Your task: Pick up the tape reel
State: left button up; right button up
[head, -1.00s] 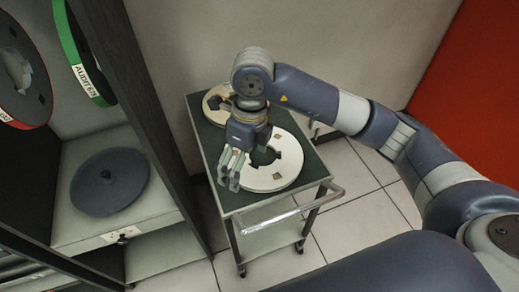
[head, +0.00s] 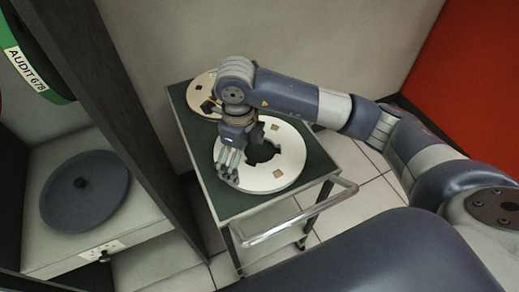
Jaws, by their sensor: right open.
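A white tape reel (head: 286,174) with a dark notched centre lies flat on the green top of a small cart (head: 237,206). A second, tan reel (head: 203,84) lies behind it on the same cart, partly hidden by my right arm. A green-rimmed reel labelled "AUDIT 678" (head: 36,62) hangs upright in the cabinet at the left. My right gripper (head: 228,171) points down over the left edge of the white reel, with its fingers apart. I cannot tell whether the fingers touch the reel. My left gripper is out of view.
A dark cabinet post (head: 125,110) stands between the cart and a shelf (head: 115,225) that bears a round grey disc (head: 84,191). The cart has a metal handle (head: 305,212) at its front. A red panel (head: 475,90) stands at the right.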

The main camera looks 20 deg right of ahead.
jog(key=shift+f, duration=0.8)
jog(key=f, duration=0.1)
jog(key=f+p, duration=0.1)
jog(key=f, duration=0.1)
jog(key=f+p, duration=0.1)
jog(key=shift+d+f, duration=0.15)
jog(key=shift+d, duration=0.1)
jog(key=shift+w+f, duration=0.15)
jog(key=shift+f, duration=0.3)
jog(key=c, duration=2)
notch_tip(320, 180, up, 8)
jog(key=shift+b, duration=0.9)
notch_tip(320, 180, up, 4)
jog(key=r+p, duration=0.1)
notch_tip(320, 180, up, 10)
jog(key=p, duration=0.6)
send_over(246, 173)
jog(key=shift+w+r, duration=0.1)
